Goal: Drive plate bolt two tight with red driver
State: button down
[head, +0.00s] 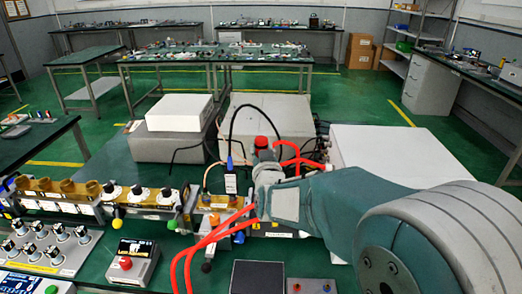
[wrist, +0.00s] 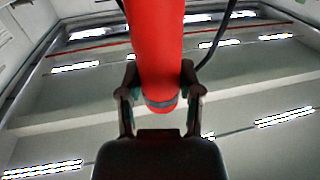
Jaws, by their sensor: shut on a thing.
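My gripper (wrist: 160,88) is shut on the red driver (wrist: 156,40). In the wrist view the driver's thick red handle sits between the two fingers, with a dark band near its rounded end. In the head view the red end of the driver (head: 261,142) stands up above my gripper, which is at the end of my teal arm. The driver's tip is hidden behind my gripper and arm. A brass-coloured plate assembly (head: 222,217) lies just left of my wrist. Single plate bolts are too small or hidden to tell apart, so I cannot tell whether the driver touches bolt two.
Red cables (head: 205,240) loop in front of the brass assembly. A row of brass and white parts (head: 100,193) runs to the left. Grey and white boxes (head: 180,112) stand behind. A box with a red button (head: 132,262) and a black pad (head: 258,277) lie in front.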

dwell(0.3)
jog(key=shift+f, duration=3.95)
dwell(1.9)
jog(key=shift+r, duration=0.1)
